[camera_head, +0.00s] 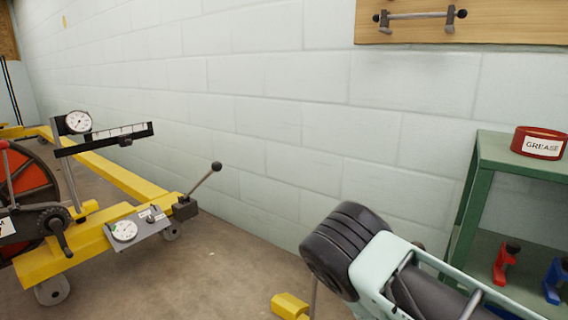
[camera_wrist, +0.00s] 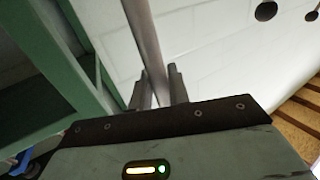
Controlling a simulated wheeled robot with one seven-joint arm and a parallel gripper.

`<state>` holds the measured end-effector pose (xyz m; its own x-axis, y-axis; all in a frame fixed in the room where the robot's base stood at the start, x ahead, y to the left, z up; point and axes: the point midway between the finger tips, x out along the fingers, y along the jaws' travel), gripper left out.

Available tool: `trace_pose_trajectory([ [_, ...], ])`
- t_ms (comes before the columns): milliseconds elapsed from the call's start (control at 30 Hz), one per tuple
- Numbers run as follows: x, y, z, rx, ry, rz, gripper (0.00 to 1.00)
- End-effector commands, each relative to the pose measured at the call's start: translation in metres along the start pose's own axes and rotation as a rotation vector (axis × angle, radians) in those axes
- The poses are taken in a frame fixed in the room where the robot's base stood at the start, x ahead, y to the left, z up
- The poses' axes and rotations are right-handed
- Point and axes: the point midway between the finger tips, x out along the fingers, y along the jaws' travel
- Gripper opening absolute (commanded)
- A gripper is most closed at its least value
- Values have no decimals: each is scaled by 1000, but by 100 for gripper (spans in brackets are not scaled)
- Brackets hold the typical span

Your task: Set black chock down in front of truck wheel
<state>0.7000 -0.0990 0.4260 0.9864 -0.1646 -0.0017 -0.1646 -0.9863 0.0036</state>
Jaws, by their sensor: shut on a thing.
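No black chock is clearly visible. In the wrist view my gripper (camera_wrist: 155,90) is shut on a thin grey rod (camera_wrist: 146,40); what is at the rod's end is out of view. In the head view my arm hides my fingers. A thin upright rod (camera_head: 313,297) shows beside the arm at the bottom edge, near a yellow block (camera_head: 289,305); I cannot tell whether they are joined. The yellow truck (camera_head: 130,182) stands on the floor at the left.
A lever (camera_head: 203,179) sticks up from the truck's right end. A green shelf (camera_head: 495,150) with a red grease tin (camera_head: 540,142) stands at the right. Bare floor (camera_head: 215,270) lies between the truck and my arm, along the block wall (camera_head: 270,120).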

Motion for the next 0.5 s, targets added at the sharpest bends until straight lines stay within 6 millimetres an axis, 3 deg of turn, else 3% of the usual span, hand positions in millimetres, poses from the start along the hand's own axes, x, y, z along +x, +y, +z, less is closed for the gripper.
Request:
trace_pose_trajectory([
  [300, -3, 22, -7, 1, 3, -156, 0],
  [500, -7, 21, -24, 7, 2, -168, 0],
])
